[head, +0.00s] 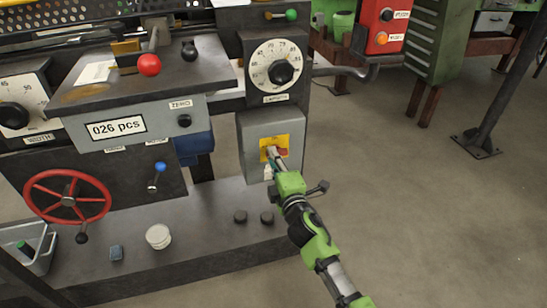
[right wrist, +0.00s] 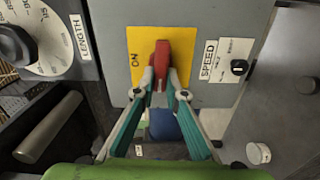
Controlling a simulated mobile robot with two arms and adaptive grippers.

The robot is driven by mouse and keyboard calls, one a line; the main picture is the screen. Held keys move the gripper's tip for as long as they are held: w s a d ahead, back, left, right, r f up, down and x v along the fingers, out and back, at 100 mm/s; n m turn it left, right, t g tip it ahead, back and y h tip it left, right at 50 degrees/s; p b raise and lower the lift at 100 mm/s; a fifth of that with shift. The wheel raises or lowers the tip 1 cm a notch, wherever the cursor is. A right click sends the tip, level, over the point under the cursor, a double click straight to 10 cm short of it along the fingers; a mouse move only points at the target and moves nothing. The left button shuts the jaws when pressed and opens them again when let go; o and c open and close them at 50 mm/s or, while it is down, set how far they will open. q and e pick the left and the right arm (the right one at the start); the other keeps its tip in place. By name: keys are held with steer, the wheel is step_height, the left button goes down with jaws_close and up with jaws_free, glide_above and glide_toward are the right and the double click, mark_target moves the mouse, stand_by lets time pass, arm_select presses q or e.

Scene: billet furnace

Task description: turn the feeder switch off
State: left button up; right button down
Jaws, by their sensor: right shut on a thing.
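The feeder switch is a red handle (head: 283,152) on a yellow plate (head: 264,144) on the front of a grey box, below the length dial. In the right wrist view the red handle (right wrist: 161,60) stands upright in the picture on the yellow plate (right wrist: 186,40), with "ON" printed to its left. My right gripper (head: 275,155) is at the switch, and its fingertips (right wrist: 161,88) are shut on the near end of the red handle. Any other label on the plate is hidden or cannot be read. My left gripper is not in view.
The length dial (head: 277,66) is above the switch box. A counter panel (head: 118,128) reading "026 pcs" and a red handwheel (head: 68,197) are to the left. Black knobs (head: 240,217) and a white round tin (head: 158,236) are on the ledge below. The floor at right is open.

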steer(key=shift+f+n, duration=0.15)
steer(key=shift+n, duration=0.25)
steer(key=c, duration=2.1)
jaws_free()
steer(key=shift+s, duration=0.1)
steer(key=v, duration=1.2)
